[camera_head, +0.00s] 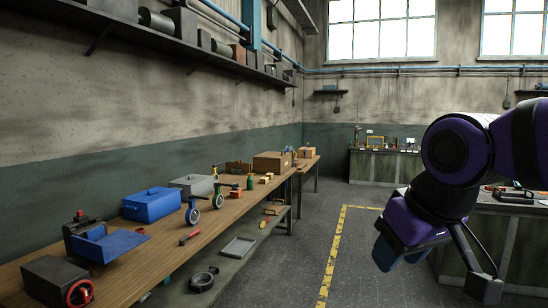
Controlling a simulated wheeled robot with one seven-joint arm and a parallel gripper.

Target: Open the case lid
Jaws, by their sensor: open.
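Several boxes could be the case, and I cannot tell which one is meant. A blue box (151,205) with a top handle stands shut on the long wooden bench at left. A grey case (193,186) lies behind it, seemingly shut. In front is a smaller blue box (108,243) with a dark upright part behind it. A dark case with a handle (512,195) lies on the cabinet at right, partly hidden by my arm. My gripper (437,268) hangs open and empty at right, over the floor, apart from all of these.
The wooden bench (150,257) also bears a dark box with a red handwheel (79,293), gauge-like valve parts (192,214) and a cardboard box (271,162). A lower shelf holds a grey tray (238,247). The floor (290,270) beside the yellow line is clear.

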